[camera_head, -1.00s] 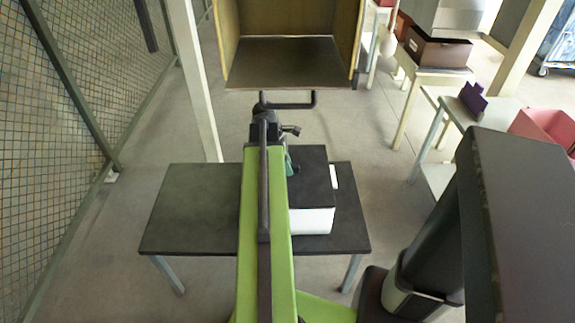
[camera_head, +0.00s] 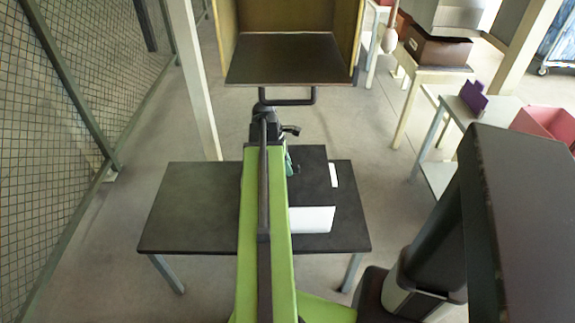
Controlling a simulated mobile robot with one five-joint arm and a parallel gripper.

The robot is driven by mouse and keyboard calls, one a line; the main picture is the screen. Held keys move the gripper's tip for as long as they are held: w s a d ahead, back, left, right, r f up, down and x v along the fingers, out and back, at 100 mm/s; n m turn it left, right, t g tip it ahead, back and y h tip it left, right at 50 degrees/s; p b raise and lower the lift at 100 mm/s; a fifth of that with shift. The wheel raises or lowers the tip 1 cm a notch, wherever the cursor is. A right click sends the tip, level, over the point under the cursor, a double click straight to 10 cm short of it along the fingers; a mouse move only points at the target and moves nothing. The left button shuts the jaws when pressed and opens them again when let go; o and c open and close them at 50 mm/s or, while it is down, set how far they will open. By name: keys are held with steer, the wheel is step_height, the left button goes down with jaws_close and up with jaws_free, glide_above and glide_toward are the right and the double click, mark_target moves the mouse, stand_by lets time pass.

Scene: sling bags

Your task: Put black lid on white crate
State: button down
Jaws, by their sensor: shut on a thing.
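The white crate (camera_head: 312,219) is on the dark table, right of my green arm. Its white front face shows, and a narrow white patch shows near its right side. The black lid (camera_head: 308,182) appears as a dark flat surface over the crate, behind the front face. Its outline blends with the dark tabletop, so I cannot tell whether it is seated or slightly raised. My gripper (camera_head: 289,160) is at the lid's far left part, shut on the lid. My arm hides most of the fingers and the left of the crate and lid.
The dark table (camera_head: 190,210) is bare on the left. An open box-like shelf (camera_head: 285,60) stands beyond it. A wire fence (camera_head: 75,130) runs along the left. Side tables at right hold a purple item (camera_head: 473,96) and a pink bin (camera_head: 545,122).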

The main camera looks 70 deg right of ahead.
steer(key=shift+f, duration=0.15)
steer(key=c, duration=1.3)
jaws_free()
steer(key=shift+o, duration=0.2)
steer(key=shift+r, duration=0.3)
steer(key=p+v, duration=0.7)
steer(key=shift+r, duration=0.1)
steer(key=shift+w, duration=0.1)
